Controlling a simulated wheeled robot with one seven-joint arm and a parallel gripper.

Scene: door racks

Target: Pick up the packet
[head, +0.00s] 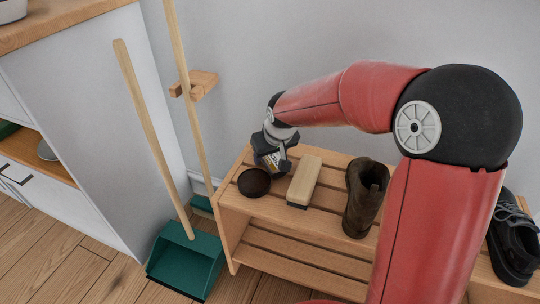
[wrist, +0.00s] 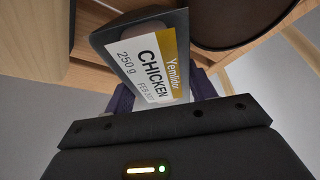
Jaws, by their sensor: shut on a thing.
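The packet (head: 270,161) is at the end of my arm in the head view, above the back left of the wooden rack's top shelf. In the wrist view the packet (wrist: 150,58) is dark, with a white and yellow label reading "Yemlidor CHICKEN 250 g". My gripper (head: 273,155) is shut on the packet, which sits tilted between its fingers in the wrist view. The head view shows the packet small and partly covered by my gripper, so I cannot tell whether it touches the shelf.
A round dark brown tin (head: 254,183) and a wooden-backed brush (head: 304,180) lie close to my gripper on the slatted rack (head: 285,218). A brown boot (head: 365,198) and dark shoe (head: 513,240) stand farther right. A broom handle (head: 187,82) and green dustpan (head: 186,262) stand left.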

